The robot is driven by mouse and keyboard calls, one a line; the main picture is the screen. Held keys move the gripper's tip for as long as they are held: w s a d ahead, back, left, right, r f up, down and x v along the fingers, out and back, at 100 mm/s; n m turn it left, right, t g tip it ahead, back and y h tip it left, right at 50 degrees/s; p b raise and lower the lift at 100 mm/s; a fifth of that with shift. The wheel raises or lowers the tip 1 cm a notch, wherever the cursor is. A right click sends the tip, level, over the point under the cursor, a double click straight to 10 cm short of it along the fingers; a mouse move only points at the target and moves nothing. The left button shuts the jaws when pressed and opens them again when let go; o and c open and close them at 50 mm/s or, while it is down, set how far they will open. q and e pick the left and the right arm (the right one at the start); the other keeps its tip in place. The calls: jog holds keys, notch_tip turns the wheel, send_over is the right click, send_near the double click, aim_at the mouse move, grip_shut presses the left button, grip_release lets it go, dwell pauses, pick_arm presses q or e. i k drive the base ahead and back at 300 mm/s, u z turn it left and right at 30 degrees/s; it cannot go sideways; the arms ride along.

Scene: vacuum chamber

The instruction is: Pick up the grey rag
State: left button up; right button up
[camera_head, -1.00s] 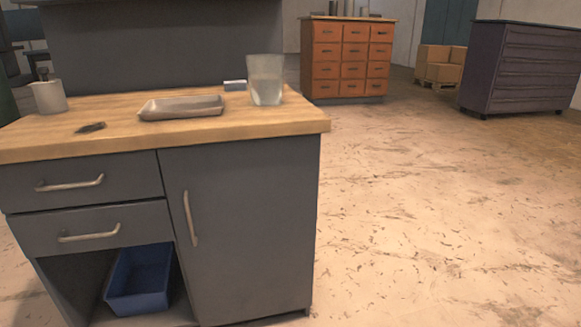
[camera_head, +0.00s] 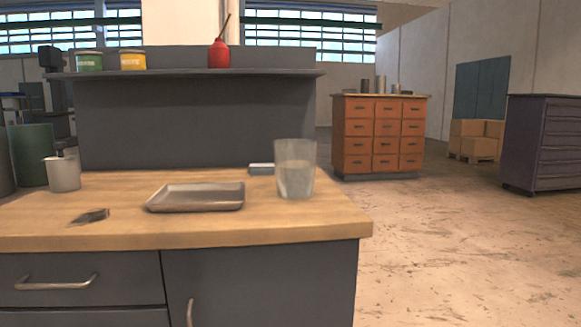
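A small, flat, dark grey crumpled piece (camera_head: 90,216), which looks like the grey rag, lies on the wooden bench top (camera_head: 290,228) at the left. It lies in front of a light metal cup (camera_head: 63,174) and to the left of a shallow grey tray (camera_head: 197,197), apart from both. Its fabric is too small to make out clearly. Neither of my grippers is in view.
A back panel with a shelf (camera_head: 190,73) rises behind the bench, holding cans and a red oiler (camera_head: 219,53). Floor to the right is open.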

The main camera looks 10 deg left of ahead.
aim_at(268, 169)
jog(key=u, duration=0.4)
jog(key=i, duration=0.85)
jog(key=u, duration=0.75)
